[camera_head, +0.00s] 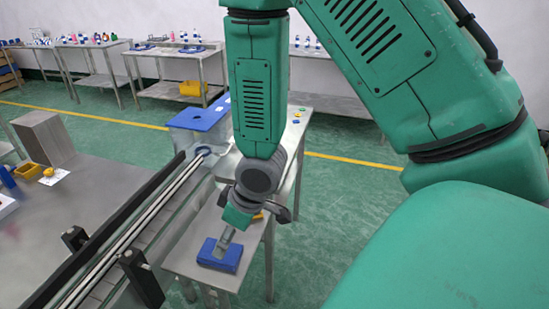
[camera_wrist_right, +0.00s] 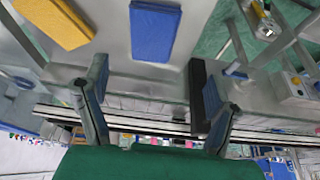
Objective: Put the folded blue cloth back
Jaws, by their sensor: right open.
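The folded blue cloth (camera_head: 211,259) lies flat on a small metal side table. My right gripper (camera_head: 240,232) is low over this table, and one of its fingers overlaps the cloth in the head view. In the right wrist view the cloth (camera_wrist_right: 155,32) shows at the top, just beyond the two spread fingertips. The right gripper (camera_wrist_right: 150,75) is open with nothing between its fingers. I cannot tell whether a finger touches the cloth. My left gripper is not in view.
A yellow folded piece (camera_wrist_right: 55,22) lies beside the cloth, mostly hidden in the head view. A conveyor with rails (camera_head: 125,235) runs along the side table's left. A blue-lidded clear box (camera_head: 200,113) stands behind. Green floor at right is clear.

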